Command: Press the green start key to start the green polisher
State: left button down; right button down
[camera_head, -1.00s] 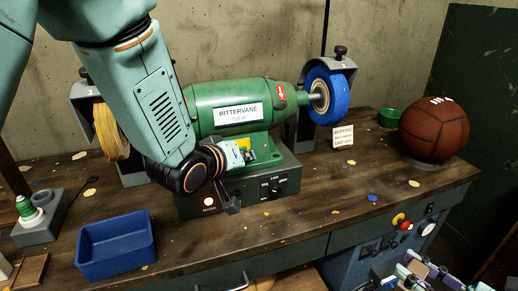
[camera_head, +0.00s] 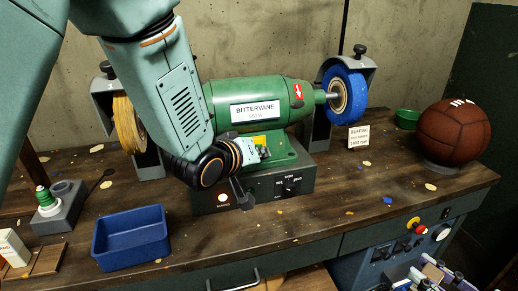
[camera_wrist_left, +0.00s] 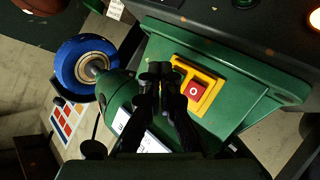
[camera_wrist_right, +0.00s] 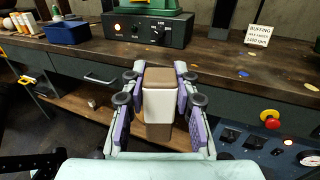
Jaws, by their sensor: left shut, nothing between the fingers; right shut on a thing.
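The green polisher (camera_head: 255,105) stands on the bench with a blue wheel on the right and a yellow wheel on the left. Its yellow switch plate (camera_wrist_left: 186,64) carries a red key marked O (camera_wrist_left: 196,90). I cannot make out the green start key; my left fingers cover the part of the plate beside the red key. My left gripper (camera_wrist_left: 165,75) is shut and empty, its tips over or at the plate; contact cannot be told. My right gripper (camera_wrist_right: 157,80) is shut on a white and brown block (camera_wrist_right: 158,108), in front of the bench.
A blue tray (camera_head: 132,261) and a grey holder with a green-topped bottle (camera_head: 43,199) stand to the left. A brown leather ball (camera_head: 453,130), green bowl (camera_head: 407,118) and buffing sign (camera_head: 358,138) are to the right. A red knob (camera_wrist_right: 270,118) sits on the bench front.

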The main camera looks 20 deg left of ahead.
pick_arm(q)
jog(key=shift+a, duration=0.1)
dwell(0.5)
jog(key=shift+w, duration=0.15)
pick_arm(e)
jog(key=shift+r, duration=0.1)
pick_arm(q)
jog(key=shift+w+a+f, duration=0.1)
jog(key=shift+w+a, duration=0.1)
jog(key=shift+a, duration=0.05)
pick_arm(e)
jog(key=shift+a+r, duration=0.1)
pick_arm(q)
jog(key=shift+w+a, duration=0.15)
jog(key=shift+w, duration=0.2)
dwell(0.4)
jog(key=shift+s+p, duration=0.15)
jog(key=shift+p, duration=0.2)
pick_arm(e)
jog(key=shift+r, duration=0.15)
pick_arm(q)
jog(key=shift+s+d+p, duration=0.3)
jog(key=shift+s+d, duration=0.15)
jog(key=shift+s, duration=0.15)
pick_arm(e)
jog(key=shift+r, duration=0.3)
